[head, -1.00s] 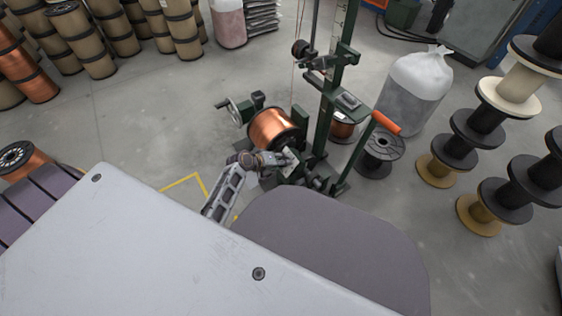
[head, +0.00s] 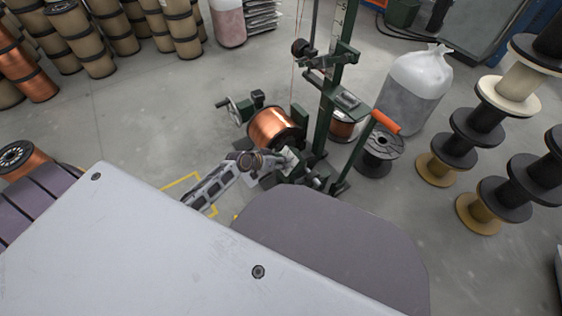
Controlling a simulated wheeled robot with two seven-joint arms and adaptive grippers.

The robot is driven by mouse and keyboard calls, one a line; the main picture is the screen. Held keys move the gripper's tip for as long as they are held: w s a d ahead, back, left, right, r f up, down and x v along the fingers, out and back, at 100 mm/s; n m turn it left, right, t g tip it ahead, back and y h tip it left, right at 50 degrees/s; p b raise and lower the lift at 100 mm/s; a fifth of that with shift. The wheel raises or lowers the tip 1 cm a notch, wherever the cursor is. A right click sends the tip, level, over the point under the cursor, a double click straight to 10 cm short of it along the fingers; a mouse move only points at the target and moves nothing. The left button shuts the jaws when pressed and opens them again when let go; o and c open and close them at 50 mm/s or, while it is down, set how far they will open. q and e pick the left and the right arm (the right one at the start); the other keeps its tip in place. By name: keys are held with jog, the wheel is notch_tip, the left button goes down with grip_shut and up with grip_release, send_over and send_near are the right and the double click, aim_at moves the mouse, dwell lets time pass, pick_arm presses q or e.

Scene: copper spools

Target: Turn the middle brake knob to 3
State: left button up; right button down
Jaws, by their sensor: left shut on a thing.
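A dark green machine (head: 323,132) stands upright on the floor ahead, with a copper spool (head: 271,127) mounted on its left side. My left gripper (head: 283,161) is at the machine's lower front, just below the copper spool. It is shut on a small part there, which its fingers hide. The brake knobs and their numbers are too small and covered to make out, so I cannot tell which knob it holds or its setting. My right gripper is not in view.
A black empty spool (head: 380,151), a clear bag (head: 413,88) and stacked black spools (head: 477,132) stand further right. Full spools (head: 80,40) stand at the back left.

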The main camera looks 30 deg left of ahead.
pick_arm(q)
jog(key=shift+m, duration=0.6)
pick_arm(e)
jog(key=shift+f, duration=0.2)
pick_arm(q)
jog(key=o, duration=1)
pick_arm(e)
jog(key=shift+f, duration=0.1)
pick_arm(q)
jog(key=shift+a, duration=0.1)
jog(key=shift+v, duration=5.95)
